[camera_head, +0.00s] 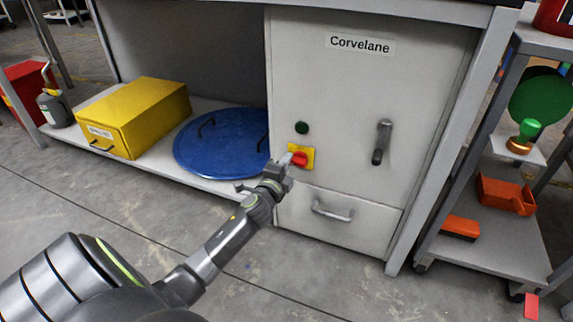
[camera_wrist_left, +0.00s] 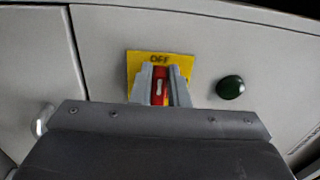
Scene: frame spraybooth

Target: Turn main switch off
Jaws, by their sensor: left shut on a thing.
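The main switch is a red knob (camera_head: 300,159) on a yellow plate (camera_head: 309,152), set on the front of the grey cabinet labelled Corvelane (camera_head: 345,100). In the left wrist view the plate (camera_wrist_left: 133,66) reads "OFF" along its top edge, and the red knob (camera_wrist_left: 159,88) with a white mark sits between my fingers. My left gripper (camera_head: 289,160) reaches the switch from the left and front. It also shows in the left wrist view (camera_wrist_left: 160,90), shut on the red knob. The lower part of the knob and plate is hidden by the gripper. My right gripper is not in view.
A dark green button (camera_head: 302,128) is just above the switch. A door handle (camera_head: 381,142) is to the right and a drawer handle (camera_head: 333,211) is below. A blue round lid (camera_head: 215,150) and yellow box (camera_head: 130,118) are on the low shelf to the left. A cart (camera_head: 490,255) stands right.

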